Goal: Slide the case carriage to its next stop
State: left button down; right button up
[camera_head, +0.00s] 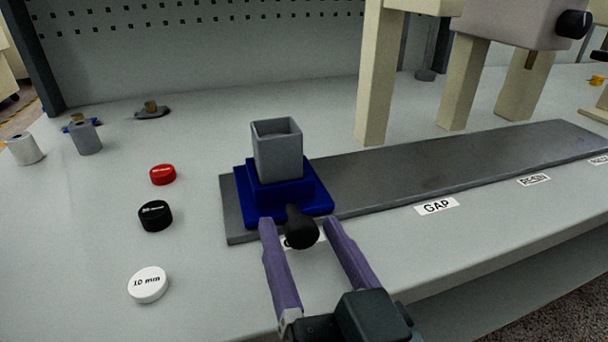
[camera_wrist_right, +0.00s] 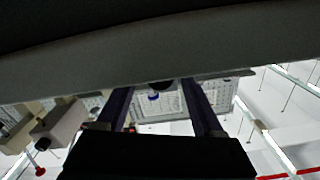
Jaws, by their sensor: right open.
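The case carriage (camera_head: 262,199) is a dark blue stepped block at the left end of a flat grey track (camera_head: 400,172). A grey, square, open-topped case (camera_head: 277,158) stands upright on it. A black knob (camera_head: 300,228) sticks out from its front. My right gripper (camera_head: 302,222) is open, with its purple fingers either side of the knob; I cannot tell whether they touch it. The right wrist view shows the knob (camera_wrist_right: 161,86) between the finger tips, seen from below. A label under the knob is mostly hidden. My left gripper is not in view.
Labels GAP (camera_head: 437,206), one that seems to read RESIN (camera_head: 533,180) and a cut-off one line the track's front edge. Red (camera_head: 162,175), black (camera_head: 155,215) and white (camera_head: 148,285) discs lie left. A beige-legged machine (camera_head: 378,80) stands behind the track.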

jog(key=shift+w+a, duration=0.2)
jog(key=shift+w, duration=0.5)
grip_shut()
dwell(1.0)
